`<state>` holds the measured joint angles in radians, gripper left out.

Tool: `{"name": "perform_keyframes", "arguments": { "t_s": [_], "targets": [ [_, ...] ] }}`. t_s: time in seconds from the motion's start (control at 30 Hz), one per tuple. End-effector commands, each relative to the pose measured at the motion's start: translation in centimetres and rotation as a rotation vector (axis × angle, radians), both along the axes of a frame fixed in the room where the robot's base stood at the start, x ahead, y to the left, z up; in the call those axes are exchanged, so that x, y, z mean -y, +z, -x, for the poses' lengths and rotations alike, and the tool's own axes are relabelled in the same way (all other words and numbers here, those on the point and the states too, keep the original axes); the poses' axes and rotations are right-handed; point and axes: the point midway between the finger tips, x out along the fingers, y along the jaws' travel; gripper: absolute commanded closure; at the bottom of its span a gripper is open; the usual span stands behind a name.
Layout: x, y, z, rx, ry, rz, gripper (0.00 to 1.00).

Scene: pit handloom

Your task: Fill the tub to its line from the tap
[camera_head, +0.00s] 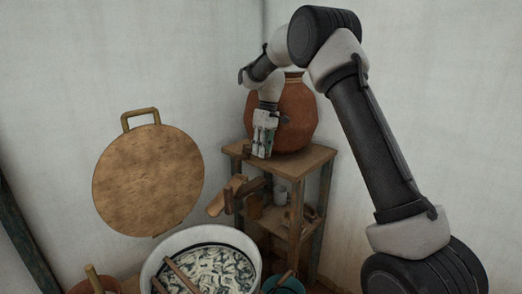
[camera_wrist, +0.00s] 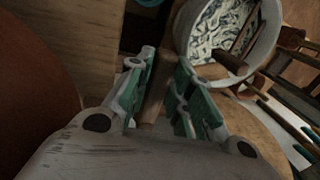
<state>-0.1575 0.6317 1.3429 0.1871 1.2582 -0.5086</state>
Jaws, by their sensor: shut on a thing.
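The tub (camera_head: 152,270) is a wide, pale, round vessel at the bottom of the head view. It holds pale, streaky strands and sticks, and a dark band runs inside its rim. It also shows at the upper right of the wrist view (camera_wrist: 276,38). My gripper (camera_head: 262,152) is at the front of a clay pot (camera_head: 296,112) on a wooden stand, above and right of the tub. In the wrist view my gripper (camera_wrist: 158,100) is shut on a brown wooden piece (camera_wrist: 153,92). I cannot tell which part of the tap this is. No stream shows.
The stand (camera_head: 312,160) has lower shelves with small things. A wooden trough-like piece (camera_head: 236,190) juts between stand and tub. A round board with a handle (camera_head: 150,180) hangs on the wall. A teal bucket (camera_head: 287,285) stands right of the tub.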

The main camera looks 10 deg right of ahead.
Motion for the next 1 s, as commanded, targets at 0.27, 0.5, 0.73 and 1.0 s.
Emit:
{"name": "perform_keyframes", "arguments": {
  "t_s": [0.27,0.5,0.73,1.0],
  "targets": [
    [0.1,0.1,-0.1,0.005,0.005,0.002,1.00],
    [0.1,0.1,-0.1,0.004,0.005,0.001,0.57],
    [0.1,0.1,-0.1,0.002,0.004,0.001,0.57],
    [0.5,2.6,-0.4,0.006,0.003,0.001,0.57]
  ]
}}
